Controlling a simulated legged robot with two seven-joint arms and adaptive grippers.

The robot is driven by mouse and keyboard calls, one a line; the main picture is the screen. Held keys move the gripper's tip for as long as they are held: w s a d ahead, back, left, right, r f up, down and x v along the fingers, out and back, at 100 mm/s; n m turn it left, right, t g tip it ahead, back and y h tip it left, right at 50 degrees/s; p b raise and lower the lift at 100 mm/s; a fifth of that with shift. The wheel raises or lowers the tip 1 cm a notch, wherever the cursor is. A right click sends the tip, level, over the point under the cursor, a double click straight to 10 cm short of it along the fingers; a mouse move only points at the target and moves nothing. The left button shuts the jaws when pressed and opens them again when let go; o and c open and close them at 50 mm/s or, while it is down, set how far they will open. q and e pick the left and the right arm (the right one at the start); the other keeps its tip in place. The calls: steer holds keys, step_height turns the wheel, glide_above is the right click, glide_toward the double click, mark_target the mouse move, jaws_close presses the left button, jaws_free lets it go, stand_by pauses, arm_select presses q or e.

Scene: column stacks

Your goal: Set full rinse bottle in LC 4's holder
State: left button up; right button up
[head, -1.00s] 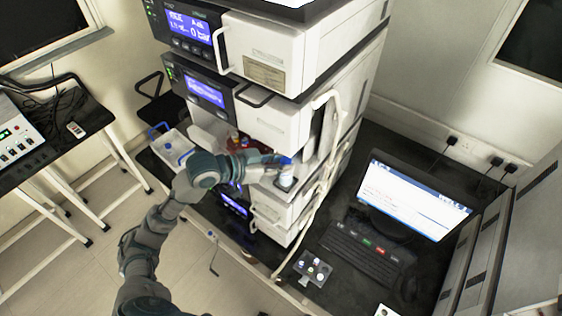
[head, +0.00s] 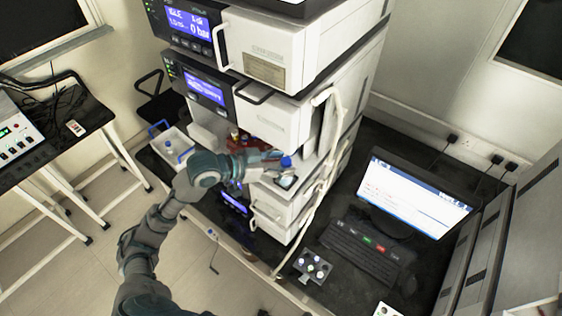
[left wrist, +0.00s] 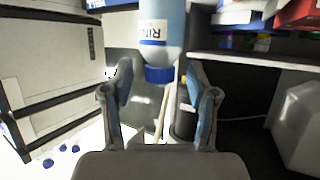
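The rinse bottle (left wrist: 161,28) has a pale blue body, a white label partly reading "RIN" and a dark blue cap. It appears inverted in the left wrist view. In the head view mainly its blue cap (head: 286,161) shows, at the stack's open middle level; its base is hidden, so I cannot tell whether it sits in a holder. My left gripper (head: 264,157) is beside the bottle. In the left wrist view its two fingers are spread, with gaps between them and the cap. My right gripper is not in view.
The instrument stack (head: 268,125) rises around the bottle, with white tubing (head: 325,165) down its right side. A monitor (head: 415,197) and keyboard (head: 362,255) stand on the dark bench at right.

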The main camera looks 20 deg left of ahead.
arm_select(q)
steer(key=shift+s+a+r, duration=0.1)
steer(key=shift+s+a, duration=0.05)
steer(key=shift+a, duration=0.05)
steer(key=v, duration=1.1)
steer(key=shift+a, duration=0.25)
steer(key=shift+s, duration=0.1)
